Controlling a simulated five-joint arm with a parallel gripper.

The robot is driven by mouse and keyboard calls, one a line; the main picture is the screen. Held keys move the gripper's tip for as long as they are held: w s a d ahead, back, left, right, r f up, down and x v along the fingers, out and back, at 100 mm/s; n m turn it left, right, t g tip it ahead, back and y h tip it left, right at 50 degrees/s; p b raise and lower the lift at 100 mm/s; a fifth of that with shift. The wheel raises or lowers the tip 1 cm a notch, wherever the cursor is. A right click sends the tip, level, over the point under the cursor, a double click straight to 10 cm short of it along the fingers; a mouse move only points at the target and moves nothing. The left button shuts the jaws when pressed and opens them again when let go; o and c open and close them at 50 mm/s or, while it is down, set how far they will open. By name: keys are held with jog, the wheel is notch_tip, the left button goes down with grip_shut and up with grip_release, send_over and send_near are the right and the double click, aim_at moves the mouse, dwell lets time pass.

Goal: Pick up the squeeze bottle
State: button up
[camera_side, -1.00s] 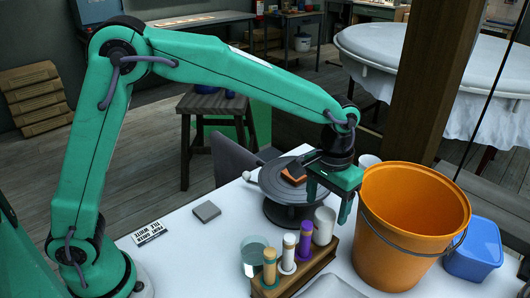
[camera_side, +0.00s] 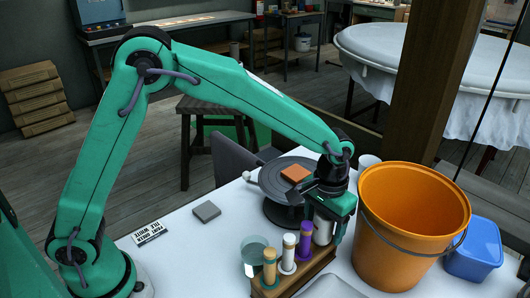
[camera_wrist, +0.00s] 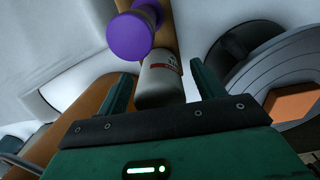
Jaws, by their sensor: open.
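The squeeze bottle appears to be the white bottle (camera_side: 322,234) at the right end of the wooden rack (camera_side: 296,278). In the wrist view this white bottle (camera_wrist: 161,80) has a red-marked label and shows between my two fingers. My gripper (camera_side: 329,226) is open and its fingers point down around the bottle's upper part. In the wrist view my gripper (camera_wrist: 161,86) shows a gap on both sides of the bottle. My gripper hides part of the bottle in the side view.
Purple-topped (camera_side: 305,238), white (camera_side: 288,253) and tan (camera_side: 269,268) rollers or tools stand in the rack, left of the bottle. An orange bucket (camera_side: 398,255) is close on the right. Behind is a turntable (camera_side: 268,178) with an orange block (camera_side: 295,173). A glass (camera_side: 255,258) stands left.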

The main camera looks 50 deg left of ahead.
jog(key=shift+f, duration=0.65)
jog(key=c, duration=0.7)
